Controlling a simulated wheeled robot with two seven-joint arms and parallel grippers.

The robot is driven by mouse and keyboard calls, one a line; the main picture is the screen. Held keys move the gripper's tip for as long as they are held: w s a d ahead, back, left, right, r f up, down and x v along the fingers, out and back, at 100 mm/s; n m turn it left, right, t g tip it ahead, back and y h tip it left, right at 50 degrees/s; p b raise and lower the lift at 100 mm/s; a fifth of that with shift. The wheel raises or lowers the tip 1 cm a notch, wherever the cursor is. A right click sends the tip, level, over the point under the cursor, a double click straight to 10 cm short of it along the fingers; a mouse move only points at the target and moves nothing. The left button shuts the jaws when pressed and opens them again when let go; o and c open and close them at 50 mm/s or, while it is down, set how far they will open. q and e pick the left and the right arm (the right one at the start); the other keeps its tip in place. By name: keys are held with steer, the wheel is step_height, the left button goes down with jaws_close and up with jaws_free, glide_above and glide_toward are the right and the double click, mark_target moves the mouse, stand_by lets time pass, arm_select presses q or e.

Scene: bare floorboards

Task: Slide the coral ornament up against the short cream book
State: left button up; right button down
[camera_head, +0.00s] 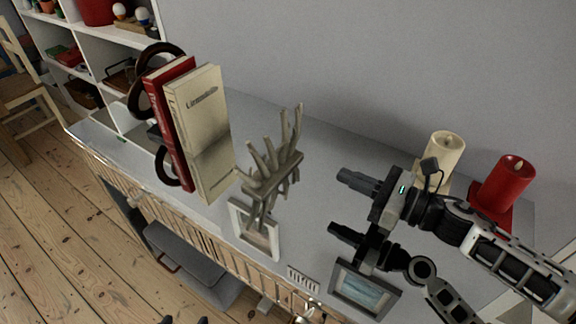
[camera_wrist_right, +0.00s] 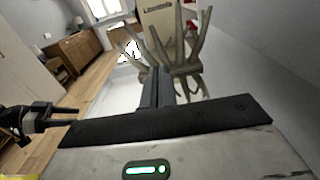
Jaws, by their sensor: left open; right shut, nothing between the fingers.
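The grey-beige coral ornament (camera_head: 272,176) stands upright on the glossy grey top, which mirrors it. The cream book (camera_head: 203,125) stands just left of it, against a red book (camera_head: 171,120); whether coral and book touch I cannot tell. In the right wrist view the coral (camera_wrist_right: 187,45) spreads in front of the cream book (camera_wrist_right: 157,22), its lower part partly hidden by the fingers. My right gripper (camera_head: 340,178) is shut and empty, right of the coral with a gap in the head view. My left gripper (camera_head: 186,321) shows only open fingertips at the bottom edge.
A white picture frame (camera_head: 236,222) lies near the front edge, a dark frame (camera_head: 343,287) further right. A cream candle (camera_head: 446,150) and red candle (camera_head: 508,182) stand at the back right. A dark ring bookend (camera_head: 138,103) is behind the books. The arm-like shape below my right gripper looks like its reflection.

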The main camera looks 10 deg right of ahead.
mark_target(278, 155)
step_height(278, 155, down, 2)
steer(key=shift+f+b, duration=0.15)
steer(key=shift+b, duration=0.6)
steer(key=shift+w+a, duration=0.25)
steer(key=p+x, duration=0.2)
steer(key=x, duration=1)
steer(key=shift+w+p, duration=0.1)
steer(key=shift+p, duration=0.25)
steer(key=shift+w+a, duration=0.4)
steer(key=shift+a, duration=0.05)
arm_select(q)
steer(key=shift+w+r, duration=0.15)
steer(key=shift+r, duration=0.1)
arm_select(e)
steer(key=shift+f, duration=0.1)
